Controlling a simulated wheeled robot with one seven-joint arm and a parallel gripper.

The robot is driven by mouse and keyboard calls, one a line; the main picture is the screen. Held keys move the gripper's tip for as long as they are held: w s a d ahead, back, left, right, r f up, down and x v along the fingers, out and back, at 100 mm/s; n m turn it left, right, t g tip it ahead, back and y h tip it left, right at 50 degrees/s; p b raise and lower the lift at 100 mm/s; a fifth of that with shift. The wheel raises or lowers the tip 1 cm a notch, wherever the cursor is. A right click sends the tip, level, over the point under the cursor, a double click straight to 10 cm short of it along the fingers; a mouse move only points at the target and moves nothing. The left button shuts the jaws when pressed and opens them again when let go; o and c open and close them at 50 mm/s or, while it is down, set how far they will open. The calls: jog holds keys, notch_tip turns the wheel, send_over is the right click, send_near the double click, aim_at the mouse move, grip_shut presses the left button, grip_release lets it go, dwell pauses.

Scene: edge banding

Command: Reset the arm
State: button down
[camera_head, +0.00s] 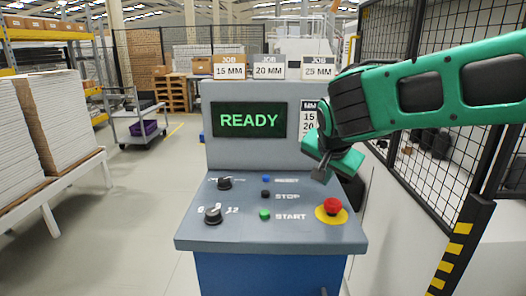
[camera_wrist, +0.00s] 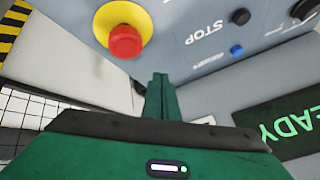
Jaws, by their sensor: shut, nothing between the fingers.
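My green arm reaches in from the right in the head view. My gripper (camera_head: 320,174) hangs above the right side of the grey control console (camera_head: 222,232), a little above and behind the red emergency stop button (camera_head: 332,206). In the wrist view my gripper (camera_wrist: 160,78) is shut and empty, its green fingers together. The red button also shows in the wrist view (camera_wrist: 125,41), apart from the fingertips. The console's screen (camera_head: 249,120) reads READY in green.
The console has black knobs (camera_head: 213,215), a green START button (camera_head: 264,215) and a black STOP button (camera_head: 265,194). Job signs (camera_head: 269,68) stand on top. A black mesh fence (camera_head: 440,160) is at the right. A stack of white boards (camera_head: 60,120) is at the left, with open floor between.

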jog(key=s+d+f+g+h, duration=0.1)
jog(key=s+d+f+g, duration=0.15)
jog(key=s+d, duration=0.5)
jog(key=s+d+f+g, duration=0.1)
jog(key=s+d+f, duration=0.3)
jog(key=d, duration=0.7)
jog(key=s+d+f+g+y, duration=0.1)
jog(key=s+d+f+g, duration=0.1)
jog(key=s, duration=0.8)
jog(key=s+d+f+n+g+y, duration=0.1)
jog(key=s+d, duration=0.3)
jog(key=s, duration=0.7)
jog(key=shift+s+f+n+g, duration=0.15)
jog(key=shift+f+n+g, duration=0.2)
jog(key=shift+f, duration=0.35)
